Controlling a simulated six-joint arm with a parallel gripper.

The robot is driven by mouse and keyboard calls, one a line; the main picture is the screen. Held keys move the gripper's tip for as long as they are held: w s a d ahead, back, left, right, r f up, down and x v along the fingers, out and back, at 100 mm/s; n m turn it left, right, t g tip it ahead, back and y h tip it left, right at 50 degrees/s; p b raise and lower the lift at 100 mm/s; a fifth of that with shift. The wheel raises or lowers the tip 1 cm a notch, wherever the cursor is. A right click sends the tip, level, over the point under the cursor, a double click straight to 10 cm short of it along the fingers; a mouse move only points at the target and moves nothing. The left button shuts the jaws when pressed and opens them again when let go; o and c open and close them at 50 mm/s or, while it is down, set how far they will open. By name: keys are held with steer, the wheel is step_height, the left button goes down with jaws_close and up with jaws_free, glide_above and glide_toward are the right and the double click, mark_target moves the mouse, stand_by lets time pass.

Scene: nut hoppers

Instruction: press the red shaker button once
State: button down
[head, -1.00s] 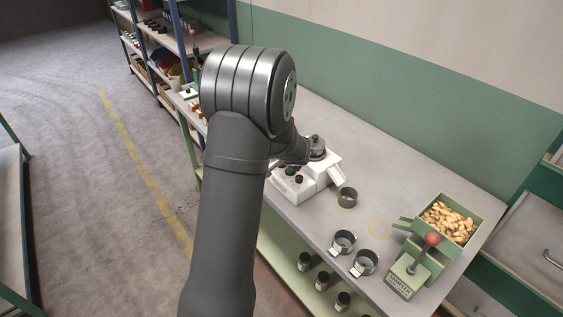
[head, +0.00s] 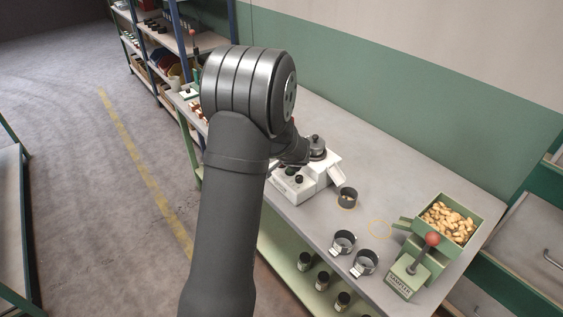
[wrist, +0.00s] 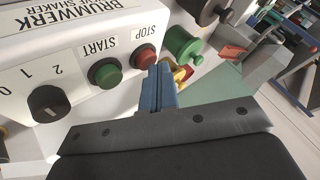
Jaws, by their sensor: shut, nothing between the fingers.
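The white shaker (head: 292,191) stands on the bench in the head view, partly behind my arm. In the wrist view its front panel (wrist: 60,60) fills the upper left, with lettering upside down. The red button (wrist: 145,57), labelled STOP, is at the panel's right. The green START button (wrist: 105,73) is beside it, and a black dial (wrist: 48,103) is further left. My gripper (wrist: 160,72) is shut and empty, its blue fingertips just at the lower right of the red button. I cannot tell whether they touch it. The head view hides the fingers.
A dark ring cup (head: 347,197) stands right of the shaker; two more cups (head: 343,243) are near the bench's front edge. A green sampler (head: 412,270) with a red-balled lever and a hopper of nuts (head: 448,222) stands at the right. The bench's back strip is clear.

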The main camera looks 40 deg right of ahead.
mark_target(282, 166)
steer(key=shift+r, duration=0.7)
steer(key=shift+r, duration=2.5)
steer(key=shift+r, duration=1.9)
